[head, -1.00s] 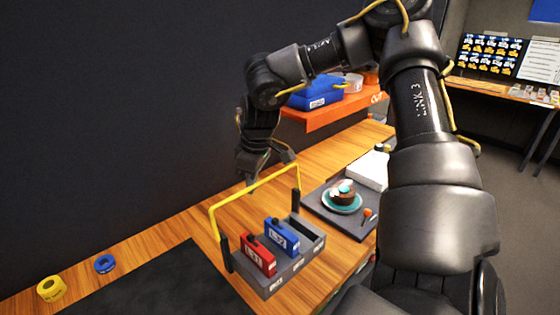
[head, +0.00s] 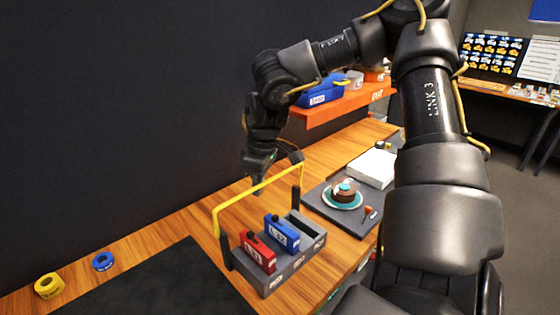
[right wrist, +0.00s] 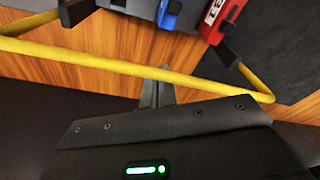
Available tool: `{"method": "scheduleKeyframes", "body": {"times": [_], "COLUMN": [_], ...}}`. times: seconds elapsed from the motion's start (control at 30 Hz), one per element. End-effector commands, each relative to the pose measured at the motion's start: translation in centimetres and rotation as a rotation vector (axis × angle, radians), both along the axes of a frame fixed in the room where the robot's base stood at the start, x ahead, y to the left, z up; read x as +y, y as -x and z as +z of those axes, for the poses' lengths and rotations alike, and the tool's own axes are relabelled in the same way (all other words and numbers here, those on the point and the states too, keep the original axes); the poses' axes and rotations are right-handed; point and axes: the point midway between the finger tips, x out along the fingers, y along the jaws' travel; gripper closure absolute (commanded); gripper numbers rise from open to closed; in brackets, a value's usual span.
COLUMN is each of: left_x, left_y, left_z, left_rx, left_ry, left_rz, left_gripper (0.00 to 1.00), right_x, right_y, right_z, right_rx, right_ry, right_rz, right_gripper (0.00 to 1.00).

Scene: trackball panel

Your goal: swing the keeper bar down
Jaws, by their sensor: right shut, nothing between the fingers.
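The yellow keeper bar (head: 255,190) stands raised like a hoop over the grey rack (head: 290,270), its ends at two dark upright posts. The rack holds a red module (head: 257,252) and a blue module (head: 282,233) side by side; the slot at the right looks empty. My right gripper (head: 258,184) is shut and empty on the wall side of the bar, close to its top rail. In the right wrist view the closed fingers (right wrist: 156,88) sit just beside the yellow bar (right wrist: 140,70); I cannot tell whether they touch. My left gripper is not in view.
A dark tray (head: 325,206) with a plate and cake lies right of the rack, near a white box (head: 373,168). An orange shelf (head: 340,104) with a blue bin stands behind. Yellow (head: 48,285) and blue (head: 103,261) tape rolls lie at left. A dark wall is close behind.

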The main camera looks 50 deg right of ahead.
Motion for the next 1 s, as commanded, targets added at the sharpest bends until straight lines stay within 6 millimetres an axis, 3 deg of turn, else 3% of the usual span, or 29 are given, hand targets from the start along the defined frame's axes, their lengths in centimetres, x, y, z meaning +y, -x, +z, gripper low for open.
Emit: {"method": "scheduleKeyframes", "body": {"times": [1.0], "left_x": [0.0], "left_y": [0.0], "left_z": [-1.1], "left_rx": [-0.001], "left_ry": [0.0], "left_rz": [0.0], "left_gripper": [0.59], "right_x": [0.5], "right_y": [4.3], "right_z": [0.0], "right_rx": [-0.001], "right_ry": [0.0], "right_rz": [0.001], "right_gripper": [1.0]}}
